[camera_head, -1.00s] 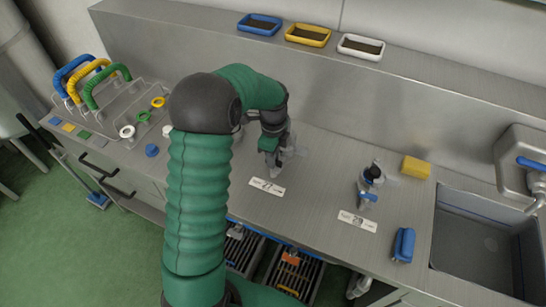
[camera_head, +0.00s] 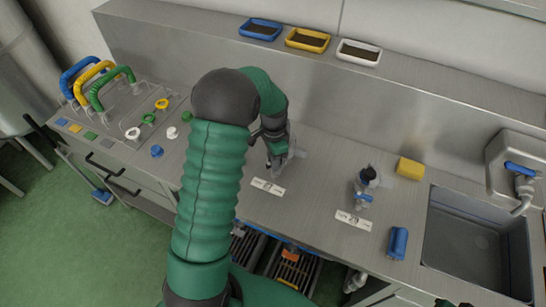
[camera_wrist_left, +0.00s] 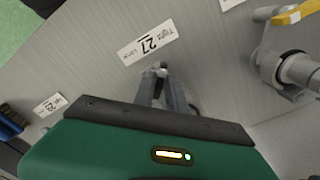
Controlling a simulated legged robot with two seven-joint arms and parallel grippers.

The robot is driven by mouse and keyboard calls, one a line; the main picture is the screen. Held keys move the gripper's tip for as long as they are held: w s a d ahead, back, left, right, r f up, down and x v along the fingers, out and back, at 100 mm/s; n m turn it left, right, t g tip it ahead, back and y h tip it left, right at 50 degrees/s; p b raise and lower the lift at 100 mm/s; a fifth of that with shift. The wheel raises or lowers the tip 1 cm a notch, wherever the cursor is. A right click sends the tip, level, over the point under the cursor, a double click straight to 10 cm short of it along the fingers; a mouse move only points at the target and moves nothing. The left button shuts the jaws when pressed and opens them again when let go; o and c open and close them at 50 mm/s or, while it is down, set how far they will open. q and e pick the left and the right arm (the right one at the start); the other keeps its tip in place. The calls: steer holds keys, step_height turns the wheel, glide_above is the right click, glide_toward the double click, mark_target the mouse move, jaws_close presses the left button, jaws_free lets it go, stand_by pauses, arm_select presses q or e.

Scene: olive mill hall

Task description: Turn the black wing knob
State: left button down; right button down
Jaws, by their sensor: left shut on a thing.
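My left gripper (camera_head: 277,165) reaches down to the fitting behind label 27 (camera_head: 267,187). It is shut on the black wing knob there, which its fingers and body almost wholly hide. Some clear or silvery metal of this fitting (camera_head: 297,154) shows just right of the fingers. In the left wrist view the two grey fingers (camera_wrist_left: 161,76) are close together, just beside label 27 (camera_wrist_left: 147,45).
Right of it stands a fitting with a black top (camera_head: 368,174) and blue lever behind label 29 (camera_head: 353,220). Further right are a yellow sponge (camera_head: 411,168), a blue brush-like block (camera_head: 398,243) and a sink (camera_head: 463,245). A yellow-handled fitting (camera_wrist_left: 285,70) shows at the wrist view's right.

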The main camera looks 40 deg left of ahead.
arm_select(q)
steer(key=n, duration=0.1)
steer(key=n+p, duration=0.1)
steer(key=n, duration=0.1)
steer(key=shift+w+r+n, duration=0.3)
steer(key=shift+n, duration=0.1)
steer(key=n+p, duration=0.1)
steer(key=n, duration=0.2)
steer(key=shift+n, duration=0.3)
steer(key=n+p, duration=0.2)
steer(key=n, duration=0.4)
steer(key=n+p, duration=0.2)
steer(key=n, duration=0.4)
steer(key=shift+s+f+n, duration=0.1)
steer(key=shift+s+n, duration=0.05)
steer(key=shift+n, duration=0.25)
steer(key=n+p, duration=0.1)
steer(key=n, duration=0.2)
steer(key=shift+d+p, duration=0.1)
steer(key=shift+p, duration=0.2)
steer(key=shift+f+n+p, duration=0.1)
steer(key=shift+n+p, duration=0.35)
steer(key=shift+n, duration=1.15)
steer(key=c, duration=1.6)
jaws_free()
steer(key=shift+f, duration=0.1)
steer(key=shift+o, duration=0.4)
